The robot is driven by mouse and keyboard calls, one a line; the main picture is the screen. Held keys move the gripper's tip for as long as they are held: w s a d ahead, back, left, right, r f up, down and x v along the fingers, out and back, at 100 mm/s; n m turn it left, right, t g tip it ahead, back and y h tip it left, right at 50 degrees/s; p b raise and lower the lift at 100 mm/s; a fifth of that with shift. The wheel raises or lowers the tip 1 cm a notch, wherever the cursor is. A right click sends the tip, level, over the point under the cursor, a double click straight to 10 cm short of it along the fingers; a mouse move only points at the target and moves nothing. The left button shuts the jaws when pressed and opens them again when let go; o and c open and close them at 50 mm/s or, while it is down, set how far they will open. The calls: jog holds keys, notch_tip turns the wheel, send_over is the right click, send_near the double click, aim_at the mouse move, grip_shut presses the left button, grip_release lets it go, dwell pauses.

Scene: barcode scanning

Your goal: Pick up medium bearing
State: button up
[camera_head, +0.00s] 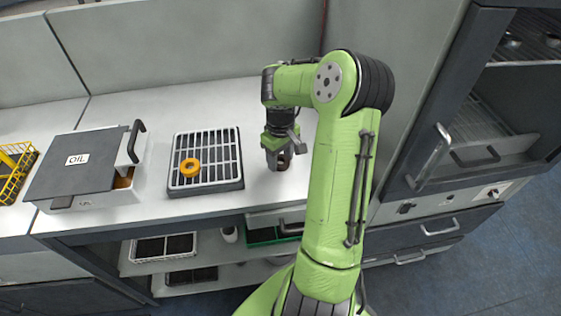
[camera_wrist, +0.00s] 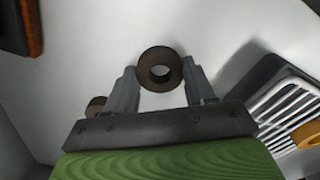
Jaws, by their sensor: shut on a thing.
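My gripper (camera_wrist: 158,75) is shut on a dark brown ring-shaped bearing (camera_wrist: 160,62), one finger on each side of it and its round hole facing the wrist camera. In the head view my gripper (camera_head: 279,155) is low over the white counter, right of the rack. The held bearing (camera_head: 283,164) is partly hidden there by the fingers. Whether it touches the counter I cannot tell. A second brown round piece (camera_wrist: 96,106) shows partly behind the left finger. An orange ring (camera_head: 190,167) lies on the grated rack, also at the wrist view's right edge (camera_wrist: 309,134).
The grated rack (camera_head: 222,140) stands on the white counter (camera_head: 225,100). A dark-framed cabinet (camera_head: 425,150) stands at right. Trays sit on shelves below.

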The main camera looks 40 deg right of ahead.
aim_at(281, 160)
notch_tip(281, 160, up, 10)
jog(key=p, duration=0.3)
dwell(0.3)
